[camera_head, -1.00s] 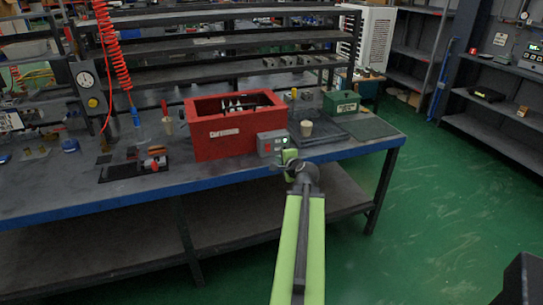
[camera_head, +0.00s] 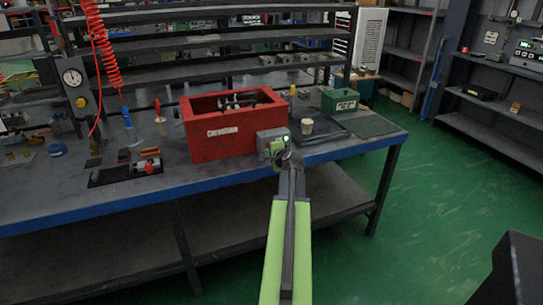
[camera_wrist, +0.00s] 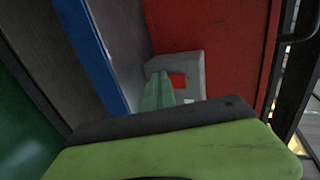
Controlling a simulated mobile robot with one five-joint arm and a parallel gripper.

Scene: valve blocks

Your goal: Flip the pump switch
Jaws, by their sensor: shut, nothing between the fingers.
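The pump switch is a small grey box (camera_head: 264,139) at the front right of a red bin on the workbench. A green light shows on its right side in the head view. In the wrist view the switch box (camera_wrist: 196,62) stands against the red wall, with a red patch on its face. My gripper (camera_head: 276,147) is shut and empty, right in front of the box, and covers its lower right face. In the wrist view the greenish fingertips (camera_wrist: 158,92) overlap the box front beside the red patch. I cannot tell whether they touch it.
The red bin (camera_head: 218,140) holds metal parts. A paper cup (camera_head: 307,126) and dark tray (camera_head: 325,133) lie to the right, with a green box (camera_head: 340,101) behind. A black tray with tools (camera_head: 125,172) lies left. The blue bench edge (camera_head: 100,203) runs along the front.

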